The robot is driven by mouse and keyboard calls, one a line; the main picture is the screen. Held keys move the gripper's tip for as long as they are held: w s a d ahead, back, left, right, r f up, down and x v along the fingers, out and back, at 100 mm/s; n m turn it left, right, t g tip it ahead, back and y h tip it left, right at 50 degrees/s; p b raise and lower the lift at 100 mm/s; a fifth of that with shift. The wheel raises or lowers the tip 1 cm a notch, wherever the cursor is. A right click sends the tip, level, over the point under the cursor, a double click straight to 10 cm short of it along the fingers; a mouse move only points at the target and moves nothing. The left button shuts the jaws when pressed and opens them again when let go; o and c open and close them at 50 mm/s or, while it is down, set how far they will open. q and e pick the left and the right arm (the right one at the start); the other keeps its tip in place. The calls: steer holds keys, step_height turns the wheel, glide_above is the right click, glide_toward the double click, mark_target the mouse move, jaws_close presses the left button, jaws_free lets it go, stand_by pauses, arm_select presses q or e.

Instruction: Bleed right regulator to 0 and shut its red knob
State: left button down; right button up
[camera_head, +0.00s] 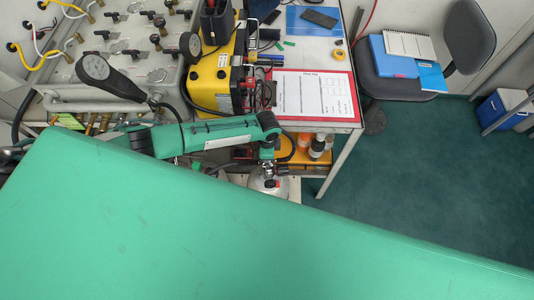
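A green arm, which looks like my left arm, comes in from the left and bends down at the front edge of the table. Its small dark gripper end, my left gripper (268,171), is just above a pale rounded bottle-like thing (264,187) with a small red part (271,183). Whether it touches the red part, and whether its fingers are open, is too small to tell. I cannot tell whether this red part is the right regulator's knob. No gauge reading is legible. A large green surface close to the camera hides the lower picture. My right gripper is not in view.
A grey panel (126,41) with several valves and hoses stands upper left. A yellow unit (214,82) is beside it. The table holds a red-edged clipboard (314,95); bottles (317,146) stand below. A chair (469,38) is at right. Green floor (430,160) there is clear.

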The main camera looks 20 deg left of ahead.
arm_select(q)
steer(key=shift+m, duration=0.3)
steer(key=c, duration=1.3)
jaws_free()
step_height(320, 180, up, 14)
steer(key=b, duration=0.3)
steer(key=shift+f, duration=0.15)
